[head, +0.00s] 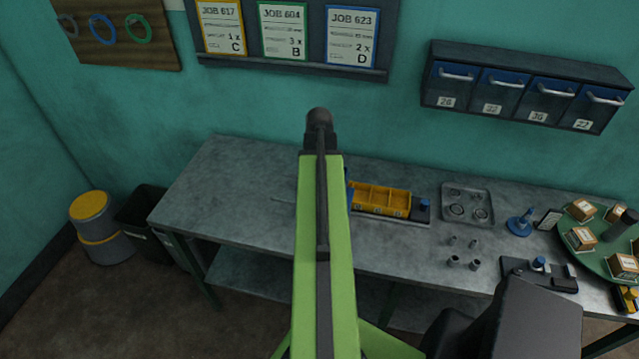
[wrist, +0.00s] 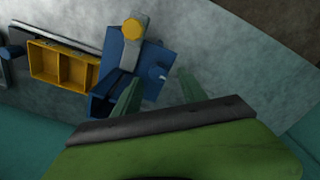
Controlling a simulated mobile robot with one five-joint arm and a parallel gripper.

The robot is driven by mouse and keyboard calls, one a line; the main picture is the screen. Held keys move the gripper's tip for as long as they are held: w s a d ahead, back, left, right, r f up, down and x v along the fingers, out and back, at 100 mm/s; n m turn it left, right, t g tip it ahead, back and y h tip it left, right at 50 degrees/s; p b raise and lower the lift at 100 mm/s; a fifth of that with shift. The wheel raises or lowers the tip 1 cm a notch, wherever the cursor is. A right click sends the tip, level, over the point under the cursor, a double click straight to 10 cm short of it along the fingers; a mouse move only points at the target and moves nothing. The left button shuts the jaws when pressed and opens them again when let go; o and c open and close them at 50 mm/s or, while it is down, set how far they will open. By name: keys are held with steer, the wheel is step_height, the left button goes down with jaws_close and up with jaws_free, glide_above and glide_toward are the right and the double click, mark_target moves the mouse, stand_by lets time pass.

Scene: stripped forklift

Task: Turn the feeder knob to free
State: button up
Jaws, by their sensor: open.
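The feeder is a blue unit (wrist: 152,62) on the grey bench in the wrist view, with a grey arm-like bar and a round yellow cap (wrist: 135,28) on top. In the head view my arm hides most of the feeder; only a blue sliver shows beside the yellow tray.
A yellow compartment tray (head: 381,199) stands beside the feeder. A grey metal tray (head: 467,205), small cylinders (head: 455,262) and a green turntable with boxes (head: 604,262) lie further right on the bench. The bench's left part (head: 230,185) is mostly clear. The teal wall stands behind.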

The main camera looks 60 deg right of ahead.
step_height(320, 180, up, 6)
steer(key=p, duration=0.4)
steer(key=shift+f, duration=0.15)
steer(key=shift+f, duration=0.1)
